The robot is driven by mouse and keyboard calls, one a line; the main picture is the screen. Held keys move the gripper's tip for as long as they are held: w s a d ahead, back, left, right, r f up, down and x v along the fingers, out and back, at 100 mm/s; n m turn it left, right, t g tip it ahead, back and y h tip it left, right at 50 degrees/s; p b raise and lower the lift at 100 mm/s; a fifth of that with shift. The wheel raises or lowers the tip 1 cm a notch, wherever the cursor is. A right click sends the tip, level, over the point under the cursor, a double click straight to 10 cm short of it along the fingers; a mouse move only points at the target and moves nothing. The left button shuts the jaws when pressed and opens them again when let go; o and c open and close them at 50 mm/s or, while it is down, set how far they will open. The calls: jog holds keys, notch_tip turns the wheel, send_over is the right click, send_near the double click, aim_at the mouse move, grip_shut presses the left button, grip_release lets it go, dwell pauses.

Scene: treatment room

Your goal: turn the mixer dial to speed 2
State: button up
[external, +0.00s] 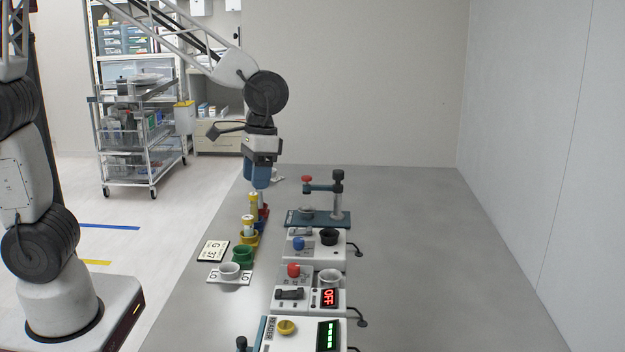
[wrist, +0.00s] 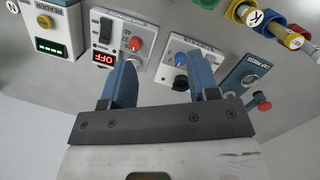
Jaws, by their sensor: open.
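A white unit (external: 338,258) with a blue dial (external: 299,243) and a black round cup stands mid-row on the table. It looks like the mixer, but its label is too small to read clearly. In the wrist view the blue dial (wrist: 181,58) lies ahead of my fingertips, slightly right of centre. Its pointer setting cannot be made out. My gripper (external: 261,184) hangs over the left side of the table, behind and left of that unit, apart from the dial. In the wrist view my gripper (wrist: 163,70) has its blue fingers wide apart with nothing between them.
A teal cap press (external: 338,218) stands behind the unit. In front are a white unit with a red knob (external: 293,270) and OFF display, then a reader with a yellow knob (external: 287,327). Coloured cups, including a green cup (external: 243,256), line the left. The table's right side is clear.

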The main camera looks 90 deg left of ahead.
aim_at(299, 238)
jog(key=w+a+f+n+g+h, duration=0.1)
jog(key=w+a+f+n+g, duration=0.1)
jog(key=w+a+f, duration=0.6)
notch_tip(299, 238, down, 3)
jog(key=w+n, duration=0.1)
jog(key=w, duration=0.1)
jog(key=shift+w+a+h, duration=0.25)
jog(key=shift+w+h, duration=0.05)
jog(key=shift+w, duration=0.05)
jog(key=shift+f, duration=0.1)
jog(key=shift+x, duration=3.9)
jog(key=shift+c, duration=0.3)
jog(key=c, duration=0.9)
jog(key=shift+o, duration=0.2)
